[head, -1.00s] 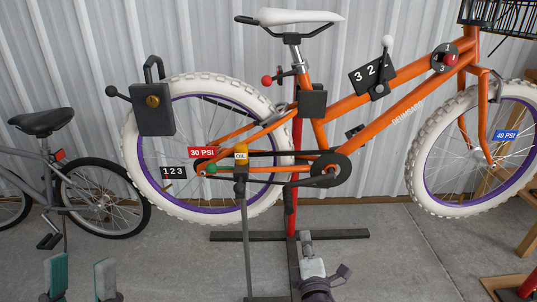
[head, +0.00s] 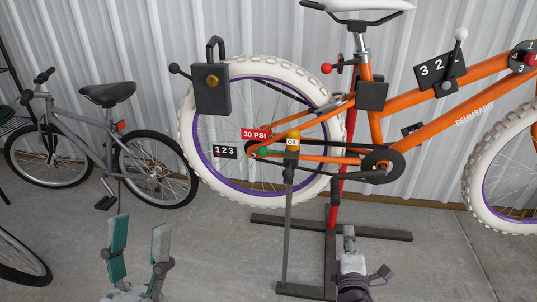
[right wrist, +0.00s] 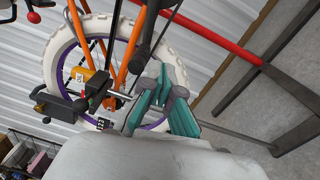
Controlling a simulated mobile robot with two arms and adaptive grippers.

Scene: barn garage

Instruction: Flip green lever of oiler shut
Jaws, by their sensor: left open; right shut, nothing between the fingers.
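The oiler (head: 292,144) is a small amber bottle labelled OIL in a dark holder on top of a thin grey stand, in front of the bicycle's rear wheel. Its green lever (head: 263,151) sticks out to the left, roughly level, with a rounded end. In the right wrist view the oiler (right wrist: 84,76) is at left, beyond my fingers; I cannot make out the lever there. My right gripper (right wrist: 165,100) is shut and empty, apart from the oiler. In the head view my right wrist is low, right of the stand. My left gripper (head: 139,247) is open and empty at lower left.
The orange bicycle (head: 408,100) hangs on a red-post stand with dark floor legs (head: 390,235). A dark box (head: 211,90) with a knob is by the rear wheel. A grey bicycle (head: 95,140) stands at left.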

